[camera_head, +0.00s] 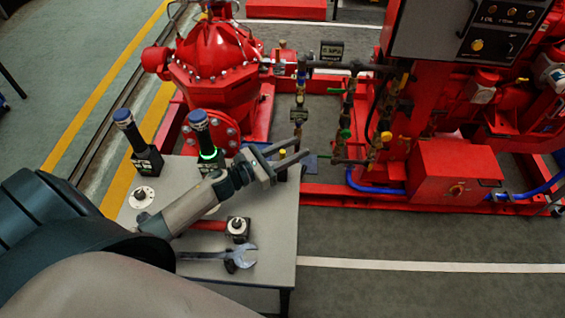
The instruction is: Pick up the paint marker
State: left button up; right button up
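A small upright dark thing with a yellow top (283,157), which may be the paint marker, shows at the table's back right edge. It is partly hidden by my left gripper, and I cannot tell for sure what it is. My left gripper (302,147) reaches in from the left over the grey table (272,222). Its two fingers are apart, with nothing clearly held. In the picture the yellow top appears between the fingers, but I cannot tell whether they are level with it or above it. My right gripper is out of view.
Two dark cylinders with blue tops (122,117) (198,119) stand on black blocks at the table's back left. A white disc (142,196), a red-handled tool (208,225), a black block (237,229) and a wrench (240,258) lie nearby. The red pumpset (215,55) stands behind.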

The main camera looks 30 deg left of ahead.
pick_arm(q)
grip_shut()
jog(key=shift+r, duration=0.1)
notch_tip(320, 180, up, 10)
jog(key=shift+b, duration=0.4)
dwell(0.6)
